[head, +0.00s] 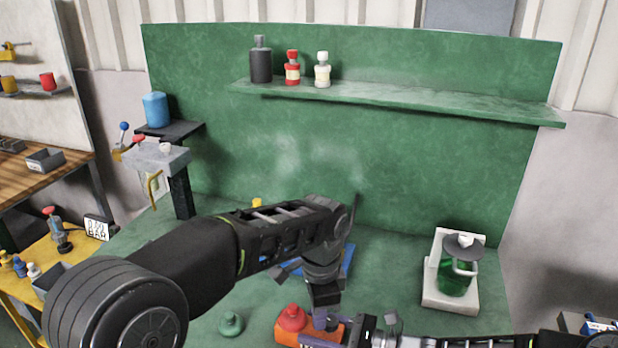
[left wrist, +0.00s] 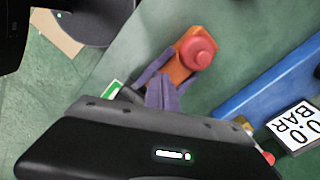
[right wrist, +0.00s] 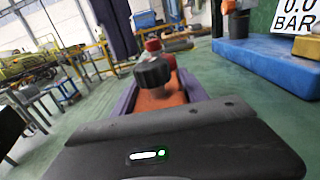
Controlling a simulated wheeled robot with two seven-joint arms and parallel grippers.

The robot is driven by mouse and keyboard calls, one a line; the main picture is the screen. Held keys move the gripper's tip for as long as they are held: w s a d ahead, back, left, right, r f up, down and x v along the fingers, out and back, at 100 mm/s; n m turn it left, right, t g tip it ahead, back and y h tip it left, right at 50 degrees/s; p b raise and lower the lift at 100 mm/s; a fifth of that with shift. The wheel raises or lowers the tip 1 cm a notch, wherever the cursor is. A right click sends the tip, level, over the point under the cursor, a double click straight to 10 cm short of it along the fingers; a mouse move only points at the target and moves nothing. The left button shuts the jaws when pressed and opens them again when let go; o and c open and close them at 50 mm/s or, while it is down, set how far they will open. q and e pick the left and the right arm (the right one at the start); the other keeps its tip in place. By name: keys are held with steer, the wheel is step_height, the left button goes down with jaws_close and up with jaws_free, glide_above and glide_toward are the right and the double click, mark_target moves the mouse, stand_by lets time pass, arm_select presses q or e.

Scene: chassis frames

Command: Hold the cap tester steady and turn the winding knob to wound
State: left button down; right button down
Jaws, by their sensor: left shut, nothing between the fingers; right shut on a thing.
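The cap tester, an orange body with a round red top (head: 292,317), is low in the head view, partly hidden by my arms. It also shows in the left wrist view (left wrist: 186,58). In the right wrist view the orange body (right wrist: 160,98) sits between the purple fingers of my right gripper (right wrist: 160,90), which is shut on it. A black ribbed knob (right wrist: 152,72) shows on it there, with a red part behind. My left gripper (left wrist: 163,92) is shut and empty, its purple fingertips just beside the orange body. I cannot tell whether they touch it.
A blue block with a white "0.0 BAR" display (left wrist: 296,127) lies close by. A green round piece (head: 231,324) is on the green bench. A white stand with a green jar (head: 455,280) is at right; a shelf with bottles (head: 400,97) is behind.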

arm_select(q)
steer(key=shift+f, duration=0.8)
steer(key=shift+w+d, duration=0.1)
steer(key=shift+w, duration=0.35)
steer(key=shift+w+a, duration=0.2)
steer(key=shift+w, duration=0.4)
steer(key=shift+w+d, duration=0.1)
steer(key=shift+w, duration=0.15)
stand_by(0.5)
steer(key=shift+w+a, duration=0.1)
steer(key=shift+a, duration=0.35)
